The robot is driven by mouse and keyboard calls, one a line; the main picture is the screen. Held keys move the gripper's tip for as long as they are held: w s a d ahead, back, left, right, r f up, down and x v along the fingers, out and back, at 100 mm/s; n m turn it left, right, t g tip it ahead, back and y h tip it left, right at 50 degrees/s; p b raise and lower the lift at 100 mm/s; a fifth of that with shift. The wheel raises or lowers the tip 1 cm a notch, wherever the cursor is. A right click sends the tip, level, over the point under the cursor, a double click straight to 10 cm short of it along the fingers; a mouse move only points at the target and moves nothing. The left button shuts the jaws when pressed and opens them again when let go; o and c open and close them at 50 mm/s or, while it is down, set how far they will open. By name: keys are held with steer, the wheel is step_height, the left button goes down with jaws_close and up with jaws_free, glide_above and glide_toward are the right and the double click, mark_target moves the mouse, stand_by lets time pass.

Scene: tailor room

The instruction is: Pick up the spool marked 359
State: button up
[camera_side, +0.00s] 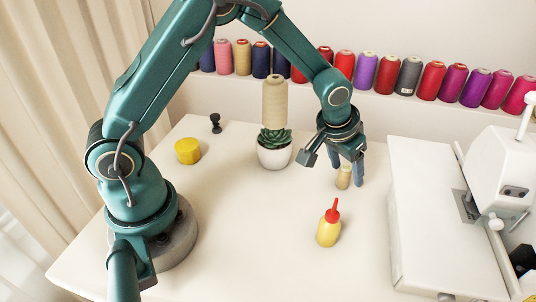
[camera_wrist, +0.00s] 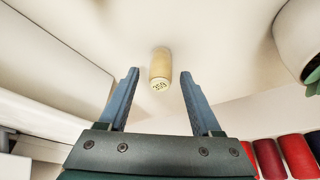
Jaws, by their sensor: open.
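The spool marked 359 (camera_wrist: 160,68) is a small beige cylinder standing upright on the white table. Its number shows on the end facing the wrist camera. In the side view the spool (camera_side: 343,177) stands just below my gripper (camera_side: 347,174), near the fingers. In the wrist view my gripper (camera_wrist: 158,77) is open, with one blue finger on each side of the spool in the picture and clear gaps to both. I cannot tell whether the fingertips are down at the spool's height.
A white sewing machine (camera_side: 440,215) is at the right. Several thread cones line the back shelf.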

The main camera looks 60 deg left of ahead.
jaws_close()
